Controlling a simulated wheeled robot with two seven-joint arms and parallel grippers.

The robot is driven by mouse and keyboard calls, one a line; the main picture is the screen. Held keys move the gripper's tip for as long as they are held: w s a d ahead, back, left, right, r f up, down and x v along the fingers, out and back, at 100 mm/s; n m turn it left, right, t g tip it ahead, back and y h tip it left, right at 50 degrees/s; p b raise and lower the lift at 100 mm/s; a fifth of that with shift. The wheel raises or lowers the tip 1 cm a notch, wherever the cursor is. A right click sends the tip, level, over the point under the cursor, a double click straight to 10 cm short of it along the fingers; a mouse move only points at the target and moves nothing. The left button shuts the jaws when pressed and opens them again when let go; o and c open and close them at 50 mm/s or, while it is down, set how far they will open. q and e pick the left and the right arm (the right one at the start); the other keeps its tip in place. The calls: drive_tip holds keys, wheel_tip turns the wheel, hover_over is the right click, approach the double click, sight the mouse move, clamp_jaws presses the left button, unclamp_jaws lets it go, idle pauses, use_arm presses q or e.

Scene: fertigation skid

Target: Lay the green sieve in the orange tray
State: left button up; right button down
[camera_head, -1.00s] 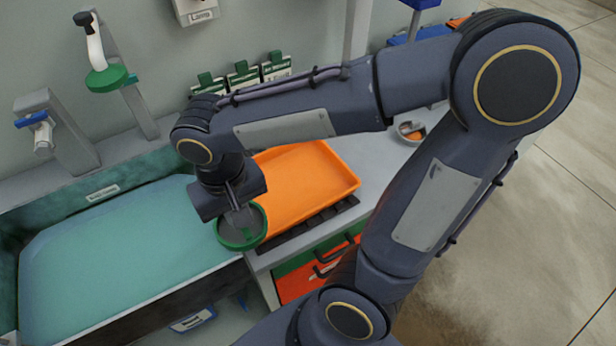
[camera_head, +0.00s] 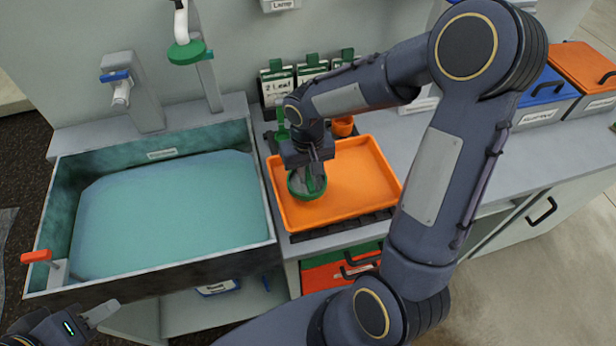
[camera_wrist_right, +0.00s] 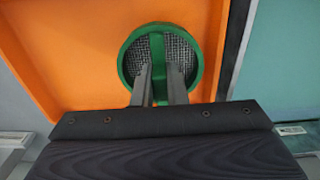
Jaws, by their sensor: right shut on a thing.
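The green sieve (camera_head: 296,190) is a round green ring with grey mesh. It shows over the left part of the orange tray (camera_head: 365,190), inside its rim as seen from above. My right gripper (camera_head: 314,176) is shut on the sieve's green crossbar, which runs between the fingers in the right wrist view (camera_wrist_right: 158,78). The mesh (camera_wrist_right: 180,50) looks empty there. I cannot tell whether the sieve touches the tray floor. My left gripper (camera_head: 98,314) is at the lower left corner, far from the tray, and its opening is unclear.
A water-filled basin (camera_head: 165,205) lies left of the tray, with a red-handled valve (camera_head: 38,257) at its front left corner. Green-topped packets (camera_head: 280,84) and a small orange cup (camera_head: 342,126) stand behind the tray. Blue and orange lidded bins (camera_head: 582,65) are at right.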

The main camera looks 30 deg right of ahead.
drive_tip(key=shift+w+d+f, duration=0.1)
drive_tip(key=shift+w+f, duration=0.05)
drive_tip(key=shift+f, duration=0.8)
drive_tip(key=shift+w+d+f, duration=0.1)
drive_tip(key=shift+f, duration=0.85)
drive_tip(key=shift+f+b, duration=0.2)
drive_tip(key=shift+b, duration=0.1)
drive_tip(key=c, duration=1.5)
unclamp_jaws()
drive_tip(key=shift+o, duration=0.2)
drive_tip(key=shift+r, duration=0.15)
wheel_tip(320, 180, up, 12)
drive_tip(key=shift+f+p, duration=0.1)
drive_tip(key=shift+p, duration=0.25)
drive_tip(key=t+y, duration=0.2)
approach(308, 180)
drive_tip(key=s+r, duration=0.4)
drive_tip(key=s, duration=0.1)
drive_tip(key=s+a+t+y, duration=0.1)
drive_tip(key=s+a+t, duration=0.2)
drive_tip(key=s, duration=0.5)
drive_tip(key=shift+s+a+r+n+t+y, duration=0.2)
drive_tip(key=shift+s+a+n+t+y, duration=0.1)
drive_tip(key=shift+s+a+y, duration=0.15)
